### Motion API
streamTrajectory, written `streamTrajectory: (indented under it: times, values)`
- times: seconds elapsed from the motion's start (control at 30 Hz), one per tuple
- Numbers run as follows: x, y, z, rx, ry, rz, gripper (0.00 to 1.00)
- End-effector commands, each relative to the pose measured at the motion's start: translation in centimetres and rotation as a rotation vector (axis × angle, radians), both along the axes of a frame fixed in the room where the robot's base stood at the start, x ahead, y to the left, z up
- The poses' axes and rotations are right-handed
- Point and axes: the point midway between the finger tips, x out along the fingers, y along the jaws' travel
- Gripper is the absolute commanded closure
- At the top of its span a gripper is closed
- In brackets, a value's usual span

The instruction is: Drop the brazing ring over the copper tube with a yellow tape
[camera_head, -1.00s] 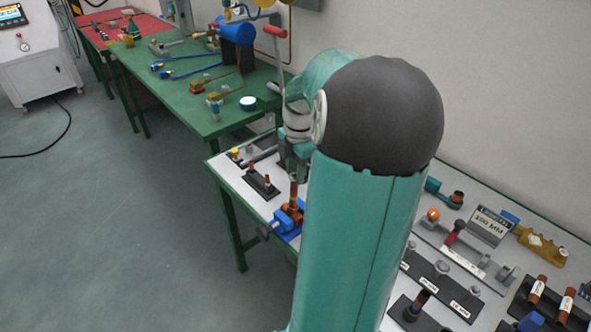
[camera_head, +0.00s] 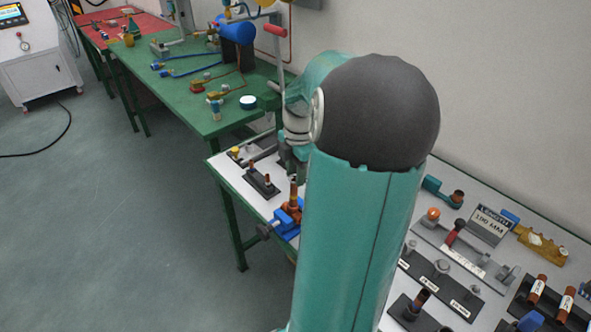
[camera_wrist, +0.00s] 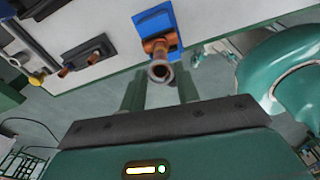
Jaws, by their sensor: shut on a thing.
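A copper tube (camera_head: 294,192) stands upright in a blue vise (camera_head: 287,217) near the bench's left end. In the wrist view its round open end (camera_wrist: 160,72) faces the camera, with the blue vise (camera_wrist: 158,25) behind it. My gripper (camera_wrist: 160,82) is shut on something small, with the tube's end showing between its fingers. I take the held thing for the brazing ring, but it cannot be told apart from the tube's rim. In the head view my arm hides most of the gripper.
A black block with two short copper tubes (camera_head: 262,183) stands left of the vise, also in the wrist view (camera_wrist: 85,56). A yellow-topped part (camera_head: 235,150) lies beyond it. Fixtures and a length sign (camera_head: 489,224) fill the bench's right side. A green bench (camera_head: 190,95) stands behind.

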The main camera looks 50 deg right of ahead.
Motion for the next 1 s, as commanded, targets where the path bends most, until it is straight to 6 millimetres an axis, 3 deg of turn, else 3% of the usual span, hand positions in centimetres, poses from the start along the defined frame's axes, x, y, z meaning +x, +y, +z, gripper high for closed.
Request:
streamTrajectory:
  times: [0.63, 0.7, 0.8, 1.0]
  values:
    - [0.01, 0.10, -1.13, 0.000, 0.001, 0.000, 0.78]
    - [0.01, 0.10, -1.13, 0.000, 0.001, 0.000, 0.59]
    - [0.00, 0.09, -1.12, 0.000, 0.001, 0.000, 0.43]
    - [0.00, 0.09, -1.12, 0.000, 0.001, 0.000, 0.43]
